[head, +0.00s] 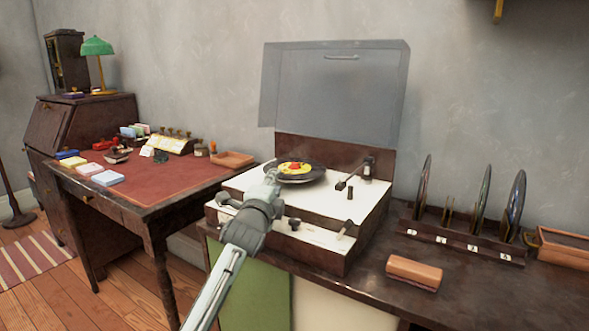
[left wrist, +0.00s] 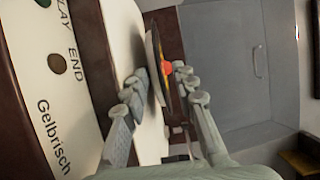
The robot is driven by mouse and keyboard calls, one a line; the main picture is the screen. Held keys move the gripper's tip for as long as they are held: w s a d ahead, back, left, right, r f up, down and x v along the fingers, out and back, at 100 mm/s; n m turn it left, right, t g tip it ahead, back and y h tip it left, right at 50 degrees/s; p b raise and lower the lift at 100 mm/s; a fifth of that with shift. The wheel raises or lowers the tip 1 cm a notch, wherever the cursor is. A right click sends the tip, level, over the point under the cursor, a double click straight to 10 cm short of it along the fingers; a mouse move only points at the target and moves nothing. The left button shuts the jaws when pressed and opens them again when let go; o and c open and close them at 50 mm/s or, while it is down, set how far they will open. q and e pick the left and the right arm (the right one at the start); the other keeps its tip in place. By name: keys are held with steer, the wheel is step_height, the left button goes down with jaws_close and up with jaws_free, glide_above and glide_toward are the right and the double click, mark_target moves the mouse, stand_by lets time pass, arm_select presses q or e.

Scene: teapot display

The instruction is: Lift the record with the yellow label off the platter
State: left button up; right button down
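The dark record with the yellow label (head: 296,171) lies on the record player's platter, a red piece at its centre. In the left wrist view the record (left wrist: 154,62) shows nearly edge-on, its rim side between my fingers. My left gripper (head: 271,172) is at the near left edge of the record. In the left wrist view its fingertips (left wrist: 160,78) stand apart, one on each side of the disc; I cannot tell whether either touches it. The platter is mostly hidden beneath the record. My right gripper is not in view.
The player's clear lid (head: 335,88) stands open behind. The tonearm (head: 352,176) is right of the record. A rack (head: 462,240) with several upright discs and a brown block (head: 414,272) are on the counter. A red-topped desk (head: 150,178) stands left.

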arm_select(q)
steer(key=shift+w+d, duration=0.2)
steer(key=shift+w, duration=0.45)
jaws_close()
steer(key=shift+r, duration=0.15)
